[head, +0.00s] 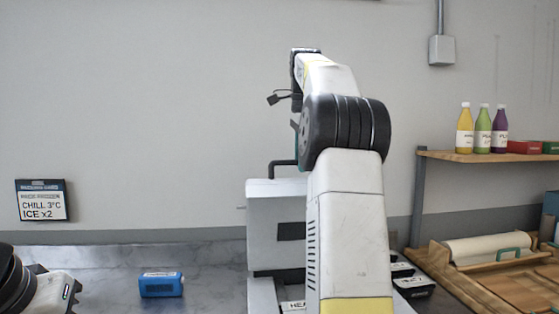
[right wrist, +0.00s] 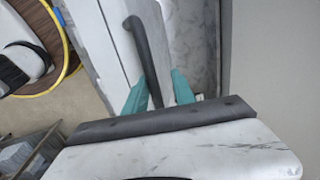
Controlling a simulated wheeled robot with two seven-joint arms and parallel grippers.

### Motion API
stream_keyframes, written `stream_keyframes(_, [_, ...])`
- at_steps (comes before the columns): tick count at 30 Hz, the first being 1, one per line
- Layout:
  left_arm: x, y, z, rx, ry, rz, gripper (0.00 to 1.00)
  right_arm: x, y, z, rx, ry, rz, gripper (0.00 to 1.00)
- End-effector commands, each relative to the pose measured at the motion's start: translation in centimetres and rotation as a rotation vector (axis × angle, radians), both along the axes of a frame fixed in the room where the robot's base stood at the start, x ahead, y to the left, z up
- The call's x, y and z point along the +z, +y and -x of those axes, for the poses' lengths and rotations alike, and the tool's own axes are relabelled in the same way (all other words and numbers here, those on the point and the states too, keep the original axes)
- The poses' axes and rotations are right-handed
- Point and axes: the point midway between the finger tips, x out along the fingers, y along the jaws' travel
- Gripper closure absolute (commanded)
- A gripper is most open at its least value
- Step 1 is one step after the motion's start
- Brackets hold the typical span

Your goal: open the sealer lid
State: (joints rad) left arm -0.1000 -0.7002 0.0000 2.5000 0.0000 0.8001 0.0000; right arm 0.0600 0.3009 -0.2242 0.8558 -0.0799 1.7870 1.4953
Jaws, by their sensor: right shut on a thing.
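The sealer (head: 262,212) is a white box standing at the middle of the counter, partly hidden behind my right arm. It has a dark panel on its near face and a dark edge low down. A black bar handle (head: 282,165) rises at its top; it also shows in the right wrist view (right wrist: 146,48). My right gripper (right wrist: 160,86) is shut on this handle, its teal fingers on either side of the bar. I cannot tell how far the lid is raised. My left gripper is out of view; only part of my left arm shows at the lower left.
A blue box (head: 161,284) lies on the counter left of the sealer, with free counter around it. Dark labelled containers (head: 412,283) stand right of my right arm. A wooden shelf (head: 475,157) with bottles (head: 483,132) is at the right.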

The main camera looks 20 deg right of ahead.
Motion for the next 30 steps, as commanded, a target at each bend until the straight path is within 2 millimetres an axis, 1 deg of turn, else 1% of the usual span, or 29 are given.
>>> stream_keyframes(1, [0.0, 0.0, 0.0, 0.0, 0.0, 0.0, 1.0, 0.4, -0.1, -0.8, 0.003, -0.037, 0.01, 1.0])
stream_keyframes(7, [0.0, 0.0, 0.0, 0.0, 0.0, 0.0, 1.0, 0.5, -0.1, -0.8, 0.003, -0.039, 0.011, 1.0])
stream_keyframes(8, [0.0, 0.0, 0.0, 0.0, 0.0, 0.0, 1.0, 0.5, -0.1, -0.8, 0.003, -0.039, 0.011, 0.66])
stream_keyframes(9, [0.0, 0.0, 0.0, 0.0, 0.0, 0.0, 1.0, 0.5, -0.1, -0.8, 0.003, -0.038, 0.01, 0.64])
stream_keyframes(22, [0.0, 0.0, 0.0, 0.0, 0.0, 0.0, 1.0, 0.6, -0.1, -0.8, 0.002, -0.035, 0.009, 0.64])
stream_keyframes(30, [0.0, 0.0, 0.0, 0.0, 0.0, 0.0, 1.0, 2.6, -0.2, -0.8, 0.0, -0.04, 0.013, 0.64])
